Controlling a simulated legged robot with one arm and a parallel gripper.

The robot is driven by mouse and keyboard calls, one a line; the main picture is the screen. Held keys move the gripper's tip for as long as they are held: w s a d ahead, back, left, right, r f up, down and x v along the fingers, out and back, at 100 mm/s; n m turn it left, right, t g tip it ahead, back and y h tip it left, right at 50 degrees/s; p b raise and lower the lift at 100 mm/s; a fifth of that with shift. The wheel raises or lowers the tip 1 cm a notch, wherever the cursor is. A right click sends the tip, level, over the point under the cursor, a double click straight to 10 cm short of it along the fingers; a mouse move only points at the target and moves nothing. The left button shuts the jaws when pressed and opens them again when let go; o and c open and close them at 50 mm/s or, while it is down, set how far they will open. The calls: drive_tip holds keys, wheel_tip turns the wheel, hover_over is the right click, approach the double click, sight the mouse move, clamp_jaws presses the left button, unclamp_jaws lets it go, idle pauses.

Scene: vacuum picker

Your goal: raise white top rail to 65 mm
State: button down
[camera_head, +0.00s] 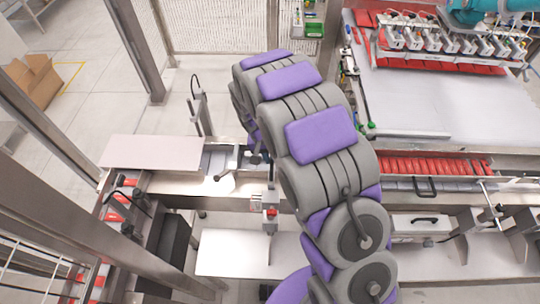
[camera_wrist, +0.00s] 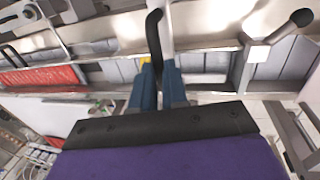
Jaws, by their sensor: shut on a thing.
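In the wrist view, my gripper (camera_wrist: 158,72) has its blue fingers closed on a black bent handle (camera_wrist: 154,32). The handle's upper end curves above the fingertips. A narrow pale upright piece (camera_wrist: 167,30) runs close beside the handle; I cannot tell whether this is the white top rail or whether it is joined to the handle. In the head view my purple and grey arm covers the middle of the line, and the gripper's grasp cannot be made out there. The rail's height cannot be read in either view.
A black-knobbed lever (camera_wrist: 292,22) stands at the right of the wrist view. Red parts (camera_wrist: 42,76) lie in a channel at left. In the head view, a pale flat panel (camera_head: 150,151) lies left of my arm, and a row of picker heads (camera_head: 450,42) stands at upper right.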

drive_tip(key=shift+w+a+r, duration=0.1)
drive_tip(key=shift+r, duration=2.35)
drive_tip(key=c, duration=1.5)
unclamp_jaws()
drive_tip(key=shift+r, duration=0.1)
drive_tip(key=shift+o, duration=1.3)
drive_tip(key=shift+s, duration=0.2)
drive_tip(key=shift+o, duration=0.5)
drive_tip(key=shift+w, duration=0.15)
drive_tip(key=a+r+b, duration=0.1)
drive_tip(key=a+r, duration=0.1)
drive_tip(key=r, duration=0.6)
drive_tip(key=a+r+b, duration=0.1)
drive_tip(key=r, duration=0.7)
drive_tip(key=shift+a+r+b, duration=0.35)
drive_tip(key=shift+w, duration=0.1)
